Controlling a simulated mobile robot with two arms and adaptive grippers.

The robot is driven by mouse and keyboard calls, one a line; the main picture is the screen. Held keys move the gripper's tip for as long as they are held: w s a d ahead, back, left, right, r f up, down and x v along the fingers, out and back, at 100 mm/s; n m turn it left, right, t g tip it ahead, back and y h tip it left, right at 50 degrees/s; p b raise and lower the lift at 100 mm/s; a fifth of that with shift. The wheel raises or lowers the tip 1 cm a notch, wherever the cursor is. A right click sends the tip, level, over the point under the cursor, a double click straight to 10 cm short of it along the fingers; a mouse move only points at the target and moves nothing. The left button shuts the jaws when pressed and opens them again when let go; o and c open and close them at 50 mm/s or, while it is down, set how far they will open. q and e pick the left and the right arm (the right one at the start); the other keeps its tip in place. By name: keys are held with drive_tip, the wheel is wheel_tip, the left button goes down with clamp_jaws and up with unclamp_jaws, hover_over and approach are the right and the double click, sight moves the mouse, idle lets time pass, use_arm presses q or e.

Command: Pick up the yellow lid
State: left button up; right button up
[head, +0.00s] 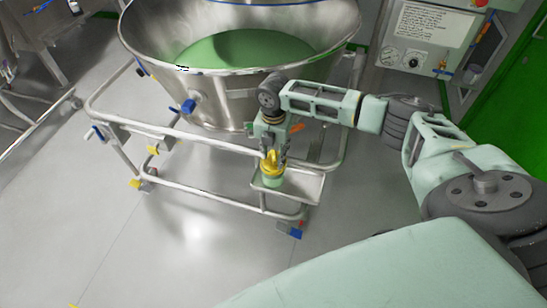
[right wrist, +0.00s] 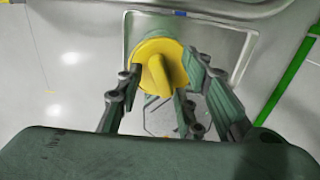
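The yellow lid (head: 269,168) is a round cap with a raised bar handle. It appears to sit on a small green container (head: 271,182) at the tray on the cart frame. In the right wrist view the lid (right wrist: 150,52) lies between the fingertips, its handle facing me. My right gripper (head: 275,152) points down at the lid from above. Its fingers are spread to either side of the handle, near the lid's edges. Whether they touch the lid is unclear. My left gripper is not in view.
A small metal tray (head: 305,190) is fixed to the cart's tubular rail (head: 200,136). A large steel bowl (head: 225,88) with green contents stands directly behind my right gripper. A control panel (head: 420,40) is at the back right.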

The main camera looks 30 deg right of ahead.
drive_tip(key=shift+c, duration=0.2)
clamp_jaws()
drive_tip(key=shift+r, duration=0.1)
